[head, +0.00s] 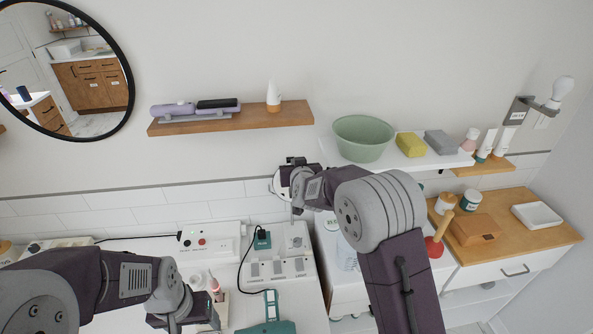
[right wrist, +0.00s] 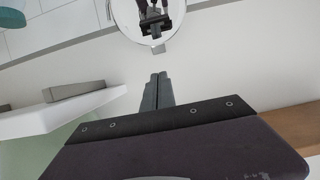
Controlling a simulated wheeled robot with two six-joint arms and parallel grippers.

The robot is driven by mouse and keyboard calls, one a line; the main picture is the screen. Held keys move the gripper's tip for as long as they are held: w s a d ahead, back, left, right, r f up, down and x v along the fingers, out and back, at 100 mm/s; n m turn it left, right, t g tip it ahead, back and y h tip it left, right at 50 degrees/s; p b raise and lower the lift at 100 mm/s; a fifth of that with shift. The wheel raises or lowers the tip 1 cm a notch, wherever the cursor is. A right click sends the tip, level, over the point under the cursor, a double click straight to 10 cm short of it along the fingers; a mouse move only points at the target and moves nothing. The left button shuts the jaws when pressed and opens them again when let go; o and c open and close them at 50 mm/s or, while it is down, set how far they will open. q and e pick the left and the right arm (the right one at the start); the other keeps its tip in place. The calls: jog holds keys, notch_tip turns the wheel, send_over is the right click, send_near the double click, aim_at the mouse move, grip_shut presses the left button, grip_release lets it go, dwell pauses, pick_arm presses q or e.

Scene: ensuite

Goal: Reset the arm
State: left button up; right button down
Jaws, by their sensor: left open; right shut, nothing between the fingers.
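My left gripper (head: 190,322) is low in the head view, left of centre, above the white counter. It is open, and nothing shows between its fingers. My right arm reaches up in front of the wall in the head view, its forearm hiding part of the counter. My right gripper (right wrist: 157,90) shows in the right wrist view with its two grey fingers together, shut and empty. It points towards a small round mirror (right wrist: 150,18), which reflects part of me. I cannot tell the gap between the fingers and the mirror.
A white shelf (head: 447,159) holds a green bowl (head: 363,138), a yellow block (head: 411,145) and a grey block (head: 441,142), close to my right arm. A wooden shelf (head: 240,120) is at the left. A control panel (head: 277,268) and a red plunger (head: 434,246) stand below.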

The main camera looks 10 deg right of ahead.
jog(key=s+d+r+h+b, duration=0.1)
jog(key=s+d+r+b, duration=0.1)
jog(key=s+d+b, duration=0.25)
jog(key=s+d+f+g, duration=0.1)
jog(key=s+f+g, duration=0.3)
jog(key=s+f, duration=0.3)
jog(key=s+d+f+g+b, duration=0.1)
jog(key=s+f+g, duration=0.3)
jog(key=s+f, duration=0.4)
jog(key=s+d+f+g+y+b, duration=0.1)
jog(key=s+f+g, duration=0.3)
jog(key=s, duration=1.5)
notch_tip(320, 180, down, 4)
jog(key=shift+d+r+g, duration=0.1)
jog(key=shift+d+g, duration=0.05)
jog(key=shift+g, duration=0.25)
